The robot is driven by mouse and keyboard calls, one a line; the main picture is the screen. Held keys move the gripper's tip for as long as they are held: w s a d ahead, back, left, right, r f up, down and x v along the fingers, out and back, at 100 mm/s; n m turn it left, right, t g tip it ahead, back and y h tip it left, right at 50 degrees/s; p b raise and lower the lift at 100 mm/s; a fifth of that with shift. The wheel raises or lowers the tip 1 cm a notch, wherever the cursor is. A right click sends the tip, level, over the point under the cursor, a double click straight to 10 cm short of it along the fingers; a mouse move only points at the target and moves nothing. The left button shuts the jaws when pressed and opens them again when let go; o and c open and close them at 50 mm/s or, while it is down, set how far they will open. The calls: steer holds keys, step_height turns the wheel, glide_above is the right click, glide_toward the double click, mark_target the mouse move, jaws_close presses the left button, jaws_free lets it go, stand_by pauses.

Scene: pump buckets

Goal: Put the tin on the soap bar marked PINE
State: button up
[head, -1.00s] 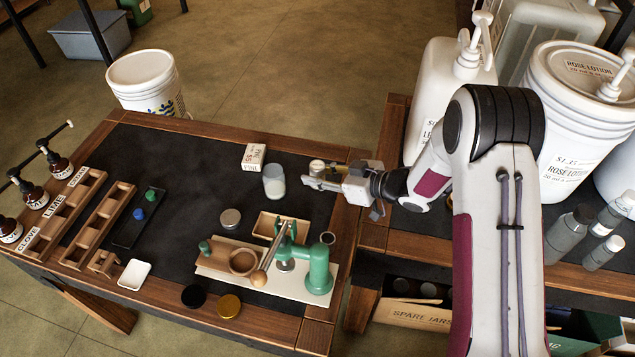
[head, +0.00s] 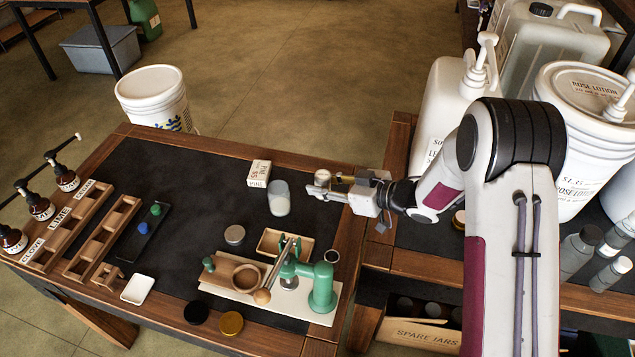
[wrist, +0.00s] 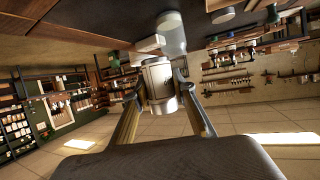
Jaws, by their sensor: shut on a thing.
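The tin (head: 321,178) is a small pale metal can, partly hidden by my fingers in the head view. In the wrist view the tin (wrist: 158,86) shows as a silvery can between both fingertips. My gripper (head: 322,188) is shut on it, at the right side of the dark table mat. The wrist view also shows my gripper (wrist: 160,95). The soap bar marked PINE (head: 258,174) is a white block lying on the mat, left of the tin. A gap separates them, with a translucent jar (head: 279,198) nearby. I cannot tell how high the tin is held.
The jar stands just right of and nearer than the soap bar. Wooden racks (head: 103,237) are at left. The mat left of the soap is clear.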

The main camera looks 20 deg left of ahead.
steer(key=shift+w+a, duration=0.55)
steer(key=shift+a, duration=0.1)
steer(key=w+a+r+n+g, duration=0.1)
steer(key=w+a+g, duration=0.1)
steer(key=w+a, duration=0.55)
step_height(320, 180, up, 2)
steer(key=n+g, duration=0.1)
steer(key=n, duration=0.1)
glide_above(259, 170)
steer(key=shift+r, duration=0.15)
steer(key=shift+y, duration=0.3)
steer(key=shift+f, duration=3.1)
